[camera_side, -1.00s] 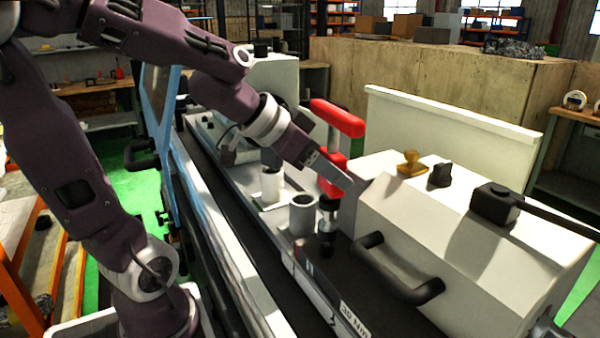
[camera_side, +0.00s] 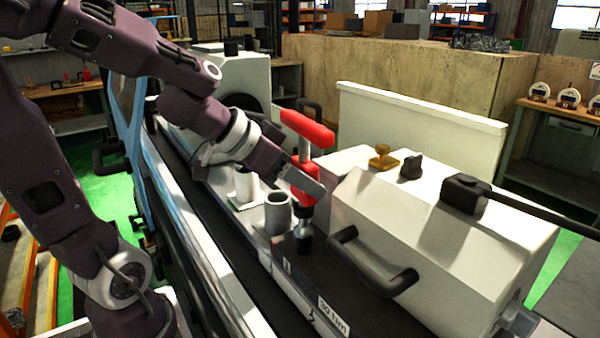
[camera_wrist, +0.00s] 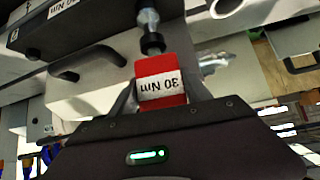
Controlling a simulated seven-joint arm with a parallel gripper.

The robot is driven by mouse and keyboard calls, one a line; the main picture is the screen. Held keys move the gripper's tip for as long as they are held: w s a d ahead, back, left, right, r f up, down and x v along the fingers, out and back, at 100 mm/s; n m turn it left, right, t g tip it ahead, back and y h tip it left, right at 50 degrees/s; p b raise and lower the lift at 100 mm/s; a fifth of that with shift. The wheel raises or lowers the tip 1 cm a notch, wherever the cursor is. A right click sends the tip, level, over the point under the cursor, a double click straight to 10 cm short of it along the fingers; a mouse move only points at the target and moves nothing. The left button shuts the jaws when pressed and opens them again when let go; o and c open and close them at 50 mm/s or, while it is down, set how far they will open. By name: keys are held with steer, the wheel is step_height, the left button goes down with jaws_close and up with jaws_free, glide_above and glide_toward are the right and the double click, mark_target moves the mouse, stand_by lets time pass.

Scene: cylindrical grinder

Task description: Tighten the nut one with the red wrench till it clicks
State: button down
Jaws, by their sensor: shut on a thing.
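The red wrench (camera_side: 308,128) has a T-shaped red handle at the top and a red body below. It stands roughly upright at the left end of the white machine housing. My gripper (camera_side: 305,185) is shut on the red body, under the handle. In the wrist view the red block (camera_wrist: 162,82), marked "30 Nm", sits between the fingers of my gripper (camera_wrist: 165,98). A silver shaft with a black tip (camera_wrist: 152,42) extends beyond it. In the side view this tip (camera_side: 303,242) is down at the dark block. Nut one is not clearly visible; I cannot tell whether the tip touches it.
A grey hollow cylinder (camera_side: 278,213) stands just left of the wrench. The white housing (camera_side: 430,220) is close on the right, with a black handle (camera_side: 372,265) in front and a brass knob (camera_side: 383,157) on top. A "30 Nm" label (camera_side: 333,316) is on the bed.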

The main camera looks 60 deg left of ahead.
steer(key=shift+f, duration=1.1)
stand_by(0.5)
steer(key=shift+m+h, duration=0.5)
steer(key=shift+m, duration=0.1)
steer(key=shift+a+m+g+h, duration=0.1)
steer(key=shift+m+g+h, duration=0.7)
steer(key=shift+m+h, duration=1.25)
steer(key=m+g+h, duration=0.1)
steer(key=m+g, duration=0.1)
steer(key=m, duration=0.1)
steer(key=m+g+h, duration=0.1)
steer(key=m, duration=0.2)
steer(key=shift+w+g+h, duration=0.15)
steer(key=shift+g+h, duration=0.1)
steer(key=shift+g, duration=0.15)
steer(key=shift+n+t, duration=0.6)
steer(key=shift+n, duration=0.05)
